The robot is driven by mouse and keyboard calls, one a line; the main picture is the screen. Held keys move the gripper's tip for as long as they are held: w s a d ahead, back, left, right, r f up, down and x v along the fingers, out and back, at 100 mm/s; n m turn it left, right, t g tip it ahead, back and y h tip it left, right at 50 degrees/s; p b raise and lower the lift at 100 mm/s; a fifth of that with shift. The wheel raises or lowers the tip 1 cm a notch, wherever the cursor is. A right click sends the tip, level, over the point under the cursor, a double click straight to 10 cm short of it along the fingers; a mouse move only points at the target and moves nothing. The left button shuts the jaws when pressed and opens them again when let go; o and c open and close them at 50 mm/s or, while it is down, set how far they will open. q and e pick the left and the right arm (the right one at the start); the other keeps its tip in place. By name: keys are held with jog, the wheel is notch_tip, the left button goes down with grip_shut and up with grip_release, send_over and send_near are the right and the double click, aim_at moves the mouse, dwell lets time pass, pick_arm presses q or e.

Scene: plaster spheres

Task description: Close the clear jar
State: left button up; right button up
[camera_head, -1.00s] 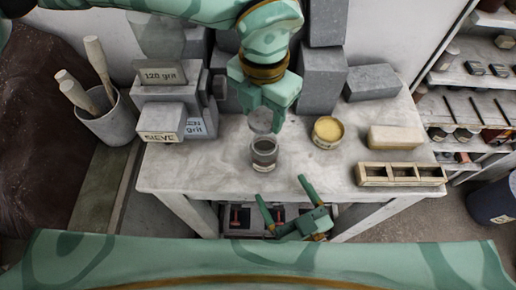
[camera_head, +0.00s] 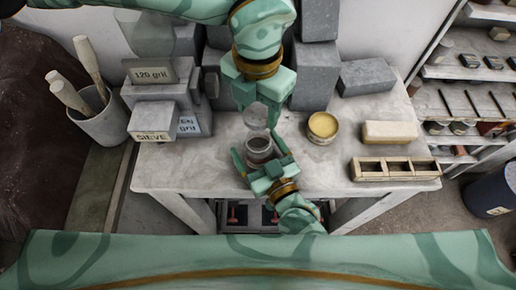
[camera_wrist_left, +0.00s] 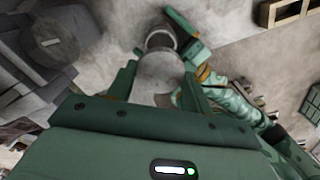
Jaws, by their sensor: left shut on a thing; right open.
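The clear jar (camera_head: 259,155) stands upright on the table, with a dark rim and grey contents. My left gripper (camera_head: 260,103) is shut on the round clear lid (camera_head: 256,116) and holds it just behind and above the jar. In the left wrist view the lid (camera_wrist_left: 154,72) sits between the fingers, with the jar (camera_wrist_left: 160,38) beyond it. My right gripper (camera_head: 259,152) is open at the front of the jar, one finger on each side. Whether its fingers touch the jar I cannot tell.
A round tin of yellow stuff (camera_head: 322,125) stands right of the jar. A pale block (camera_head: 390,132) and a wooden divided box (camera_head: 396,168) lie farther right. Grey blocks (camera_head: 315,75) line the back, and labelled boxes (camera_head: 152,122) stand at left. The front left tabletop is clear.

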jog(key=shift+w, duration=0.1)
jog(key=c, duration=1.5)
pick_arm(q)
send_over(258, 138)
jog(key=shift+f, duration=2.5)
jog(key=shift+f, duration=0.85)
jog(key=shift+f, duration=0.55)
